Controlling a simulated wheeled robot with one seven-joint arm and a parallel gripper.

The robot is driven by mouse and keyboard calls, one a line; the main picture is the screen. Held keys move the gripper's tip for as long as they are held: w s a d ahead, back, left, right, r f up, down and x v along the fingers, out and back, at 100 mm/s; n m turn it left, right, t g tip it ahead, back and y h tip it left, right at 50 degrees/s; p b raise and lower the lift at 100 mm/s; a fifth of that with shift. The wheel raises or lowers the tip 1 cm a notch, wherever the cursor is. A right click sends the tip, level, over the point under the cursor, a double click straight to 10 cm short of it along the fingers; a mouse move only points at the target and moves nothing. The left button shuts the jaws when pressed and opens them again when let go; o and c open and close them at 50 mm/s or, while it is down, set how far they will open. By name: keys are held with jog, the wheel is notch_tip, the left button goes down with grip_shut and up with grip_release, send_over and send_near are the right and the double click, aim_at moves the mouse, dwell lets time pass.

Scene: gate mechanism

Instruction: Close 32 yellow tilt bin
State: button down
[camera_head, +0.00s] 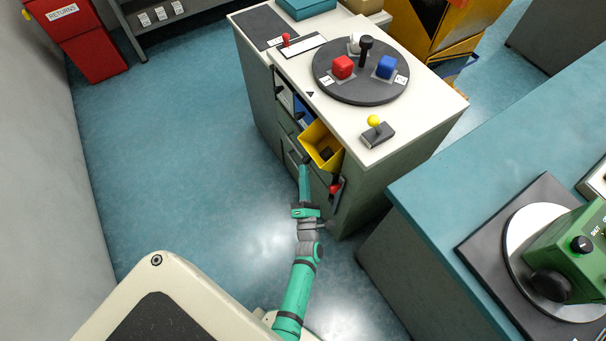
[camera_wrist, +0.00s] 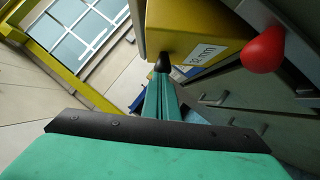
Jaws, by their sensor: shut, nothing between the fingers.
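The yellow tilt bin (camera_head: 322,146) is tilted out from the front of the white-topped cabinet. Its open top faces up, and a dark item lies inside. In the wrist view the bin's yellow front (camera_wrist: 195,35) carries a white label, only partly readable. My gripper (camera_head: 305,163) is shut and empty, with its tip at the bin's lower front edge. In the wrist view the dark fingertips (camera_wrist: 163,62) overlap the bin's face by the label; whether they touch it I cannot tell.
A red-knobbed lever (camera_head: 335,187) sits on the cabinet front right of the bin, its red ball (camera_wrist: 263,50) close in the wrist view. A blue bin (camera_head: 304,110) is beside the yellow one. The cabinet top (camera_head: 420,115) holds a turntable and yellow-knobbed joystick. Floor at left is clear.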

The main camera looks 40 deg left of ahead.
aim_at(318, 161)
jog(key=shift+r, duration=0.1)
jog(key=shift+w+d+r, duration=0.2)
jog(key=shift+w+r, duration=0.3)
jog(key=shift+r, duration=0.25)
jog(key=shift+w+d+r, duration=0.2)
jog(key=shift+w+r, duration=0.25)
jog(key=shift+r, duration=0.25)
jog(key=shift+w+d+r, duration=0.2)
jog(key=shift+w+r, duration=0.25)
jog(key=shift+w+d+r, duration=0.15)
jog(key=shift+w+r, duration=0.25)
jog(key=shift+w, duration=0.05)
jog(key=shift+w+d+r, duration=0.4)
jog(key=shift+w, duration=0.3)
jog(key=shift+r, duration=0.1)
